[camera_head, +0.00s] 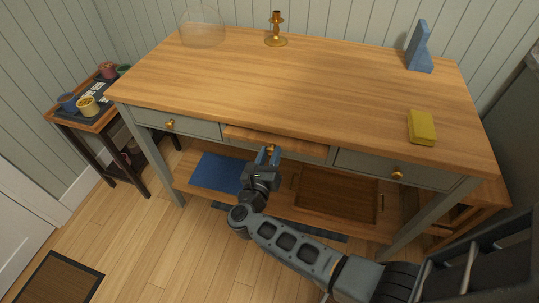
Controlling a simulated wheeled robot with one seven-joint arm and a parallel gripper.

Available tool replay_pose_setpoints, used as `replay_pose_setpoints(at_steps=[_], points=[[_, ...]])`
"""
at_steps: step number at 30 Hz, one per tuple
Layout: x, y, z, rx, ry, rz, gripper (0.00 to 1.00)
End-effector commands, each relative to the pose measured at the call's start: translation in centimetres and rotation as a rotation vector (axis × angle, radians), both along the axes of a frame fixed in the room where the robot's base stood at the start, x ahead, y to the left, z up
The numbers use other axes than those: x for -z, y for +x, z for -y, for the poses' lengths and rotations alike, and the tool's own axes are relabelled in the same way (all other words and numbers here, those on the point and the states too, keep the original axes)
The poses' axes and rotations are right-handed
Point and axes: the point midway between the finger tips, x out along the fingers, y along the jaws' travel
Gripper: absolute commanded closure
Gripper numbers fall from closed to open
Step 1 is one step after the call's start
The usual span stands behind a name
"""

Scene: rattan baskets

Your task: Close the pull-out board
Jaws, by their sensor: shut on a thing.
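The wooden pull-out board (290,143) sits under the tabletop between two grey drawers, and its edge sticks out a little past the table's front. A small brass knob is on its front. My gripper (269,153) is at the board's front, with its blue fingers on either side of the knob (270,148) and shut on it. The fingers and wrist hide part of the knob and of the board's front face.
The left drawer (178,124) and right drawer (397,170) are shut. On the tabletop (300,80) stand a glass dome (202,28), a candlestick (276,30), a blue bookend-like piece (419,48) and a yellow block (422,128). The lower shelf holds a wooden tray (337,192) and blue mat (217,172).

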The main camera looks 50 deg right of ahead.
Motion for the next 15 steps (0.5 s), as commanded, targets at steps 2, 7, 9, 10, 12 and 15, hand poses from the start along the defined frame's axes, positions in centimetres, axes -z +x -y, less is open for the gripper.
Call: replay_pose_setpoints(at_steps=[2, 7, 9, 10, 12, 15], points=[[0.3, 0.4, 0.9, 0.003, 0.001, 0.003, 1.0], [0.2, 1.2, 3.3, 0.003, 0.0, 0.004, 1.0], [0.1, 1.4, 3.7, 0.001, -0.001, 0.002, 1.0], [0.0, 1.4, 3.8, 0.001, -0.001, 0.001, 1.0], [-0.1, 1.4, 3.8, 0.0, -0.001, 0.001, 1.0], [-0.1, 1.5, 3.9, 0.001, 0.0, 0.001, 1.0]])
